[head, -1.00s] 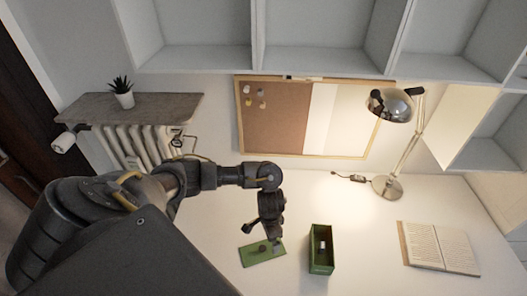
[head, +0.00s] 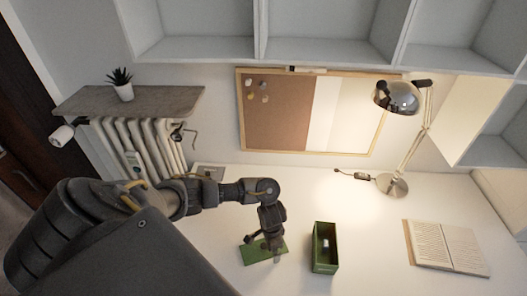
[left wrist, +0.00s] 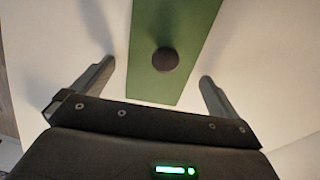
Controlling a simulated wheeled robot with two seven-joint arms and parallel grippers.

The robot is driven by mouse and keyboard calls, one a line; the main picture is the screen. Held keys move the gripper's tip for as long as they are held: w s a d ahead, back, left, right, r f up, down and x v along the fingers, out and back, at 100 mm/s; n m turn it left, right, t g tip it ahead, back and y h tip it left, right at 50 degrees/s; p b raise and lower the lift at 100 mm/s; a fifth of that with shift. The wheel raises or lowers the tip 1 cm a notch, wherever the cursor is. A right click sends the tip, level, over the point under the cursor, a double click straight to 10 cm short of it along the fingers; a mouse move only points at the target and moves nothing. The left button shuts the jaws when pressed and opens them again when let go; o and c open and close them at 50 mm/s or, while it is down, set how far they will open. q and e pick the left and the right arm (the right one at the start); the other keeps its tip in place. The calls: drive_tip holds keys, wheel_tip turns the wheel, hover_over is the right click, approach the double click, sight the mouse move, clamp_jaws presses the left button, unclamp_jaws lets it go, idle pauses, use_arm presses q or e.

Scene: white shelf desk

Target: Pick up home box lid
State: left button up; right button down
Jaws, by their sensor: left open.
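The home box lid (head: 262,252) is a flat green rectangle lying on the white desk. In the left wrist view the lid (left wrist: 185,28) runs up and down the picture, with a dark round knob (left wrist: 166,59) in its middle. My left gripper (left wrist: 157,72) is open and empty, with one finger on each side of the lid and its knob. In the head view my left gripper (head: 268,250) is over the lid and hides part of it. The open green box (head: 325,248) stands to the right of the lid, with a small item inside. My right gripper is not in view.
A desk lamp (head: 394,186) stands at the back right, and an open book (head: 447,247) lies at the right. A corkboard (head: 275,112) is on the wall below shelves (head: 330,55). The desk between the box and book is clear.

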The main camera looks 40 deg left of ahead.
use_arm(q)
drive_tip(key=c, duration=1.1)
drive_tip(key=shift+r, duration=0.45)
wheel_tip(320, 180, up, 2)
drive_tip(key=shift+r+p, duration=0.15)
drive_tip(key=shift+p, duration=0.4)
drive_tip(key=s+d+r+p, duration=0.5)
drive_tip(key=d+r+p, duration=0.2)
drive_tip(key=d+r, duration=0.45)
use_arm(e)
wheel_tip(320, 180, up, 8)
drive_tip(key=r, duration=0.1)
use_arm(q)
drive_tip(key=w+r+m+b, duration=0.3)
drive_tip(key=w+r+b, duration=0.3)
drive_tip(key=w+b, duration=0.3)
drive_tip(key=a+r+b, duration=0.1)
drive_tip(key=r, duration=0.1)
drive_tip(key=a+r+m+b, duration=0.1)
drive_tip(key=a+r+b, duration=0.1)
drive_tip(key=r, duration=0.1)
drive_tip(key=a+r+m+b, duration=0.1)
drive_tip(key=r+b, duration=0.1)
drive_tip(key=r, duration=0.1)
drive_tip(key=shift+s+a, duration=0.3)
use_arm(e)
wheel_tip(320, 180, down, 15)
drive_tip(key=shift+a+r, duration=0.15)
